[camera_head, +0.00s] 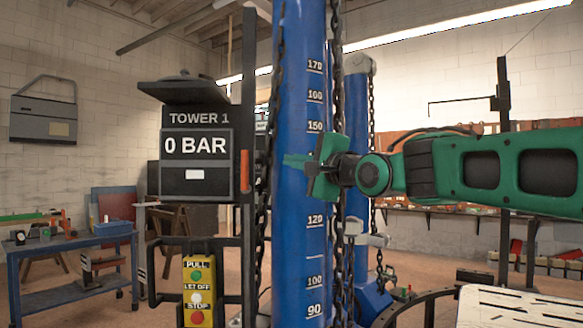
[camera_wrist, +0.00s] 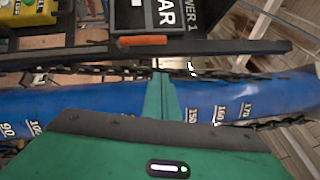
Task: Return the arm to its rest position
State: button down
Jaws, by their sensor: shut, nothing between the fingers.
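My green arm reaches in from the right in the head view. My gripper (camera_head: 290,160) is at its end, in front of the blue tower column (camera_head: 300,230), near the 150 and 120 marks. Its fingers are together with nothing between them, and they point left toward the display. In the wrist view my gripper (camera_wrist: 160,82) lies across the blue column (camera_wrist: 60,105). I cannot tell whether the fingers touch the column or a chain.
A "TOWER 1" display (camera_head: 196,145) reads 0 BAR. Below it hangs a yellow pendant (camera_head: 198,290) marked PULL, LET OFF, STOP. Chains (camera_head: 337,240) hang along the column. A blue workbench (camera_head: 70,260) stands left. A white slotted table (camera_head: 520,308) is at lower right.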

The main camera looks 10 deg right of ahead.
jog(key=s+d+f+n+g+h, duration=0.2)
jog(key=s+d+f+g+h, duration=0.25)
jog(key=d+f, duration=0.75)
jog(key=s+d+f+n+g+h, duration=0.3)
jog(key=s+d+f, duration=0.45)
jog(key=f, duration=0.85)
jog(key=s+d+f+n+g, duration=0.1)
jog(key=s+d+f+g, duration=0.1)
jog(key=s+f, duration=0.4)
jog(key=s+d+f+n+g, duration=0.1)
jog(key=s+f+g, duration=0.4)
jog(key=s, duration=0.7)
jog(key=s+d+f+n+g, duration=0.2)
jog(key=s+d+f+g, duration=0.1)
jog(key=s+f, duration=0.4)
jog(key=shift+s+d+f, duration=0.35)
jog(key=shift+s+d, duration=0.1)
jog(key=shift+s, duration=0.7)
